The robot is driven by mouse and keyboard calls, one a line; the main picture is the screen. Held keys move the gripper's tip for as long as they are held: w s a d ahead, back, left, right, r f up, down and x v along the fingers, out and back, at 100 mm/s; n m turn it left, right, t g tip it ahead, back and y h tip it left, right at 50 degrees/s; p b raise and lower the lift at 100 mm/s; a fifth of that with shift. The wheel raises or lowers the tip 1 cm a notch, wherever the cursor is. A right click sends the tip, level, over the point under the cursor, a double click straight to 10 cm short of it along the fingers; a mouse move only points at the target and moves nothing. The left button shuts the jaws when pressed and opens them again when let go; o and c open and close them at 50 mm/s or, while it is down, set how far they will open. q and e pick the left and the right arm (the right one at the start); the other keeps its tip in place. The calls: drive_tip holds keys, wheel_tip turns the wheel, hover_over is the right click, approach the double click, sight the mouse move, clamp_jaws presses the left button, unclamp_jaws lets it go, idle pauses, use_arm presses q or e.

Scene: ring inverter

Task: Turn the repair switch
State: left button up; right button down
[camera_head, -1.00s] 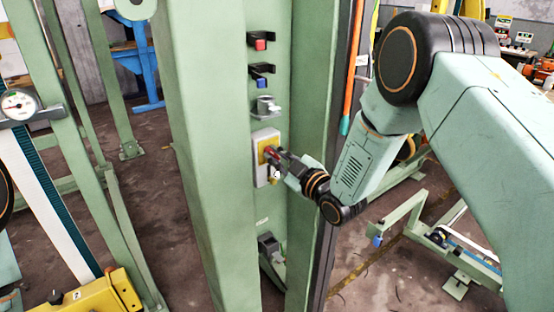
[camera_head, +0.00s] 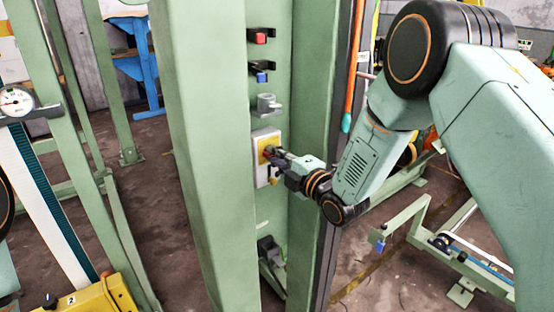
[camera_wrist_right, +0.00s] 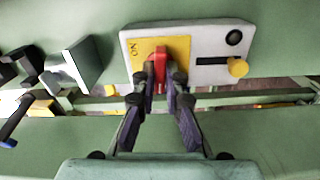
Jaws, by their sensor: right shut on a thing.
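The repair switch is a grey-white box with a yellow plate (camera_head: 260,147) on the green column in the head view. In the right wrist view the switch box (camera_wrist_right: 207,44) shows a yellow plate marked "ON", a red handle (camera_wrist_right: 158,68), a black round part and a yellow knob (camera_wrist_right: 238,67). My right gripper (camera_wrist_right: 160,82) has its fingers on both sides of the red handle and is shut on it. In the head view my right gripper (camera_head: 274,158) reaches the box from the right and hides the handle. My left gripper is not in view.
Above the box on the column are a grey bracket (camera_head: 268,104), a blue button (camera_head: 261,77) and a red button (camera_head: 260,37) with black guards. The column's side flanges (camera_head: 203,150) stand close on both sides. A gauge (camera_head: 15,102) is at the left.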

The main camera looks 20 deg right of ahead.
drive_tip(key=shift+r+n, duration=0.2)
drive_tip(key=shift+n, duration=0.4)
drive_tip(key=c, duration=1.5)
unclamp_jaws()
drive_tip(key=shift+a, duration=0.1)
drive_tip(key=shift+o, duration=0.5)
drive_tip(key=shift+f, duration=0.15)
drive_tip(key=v, duration=1.2)
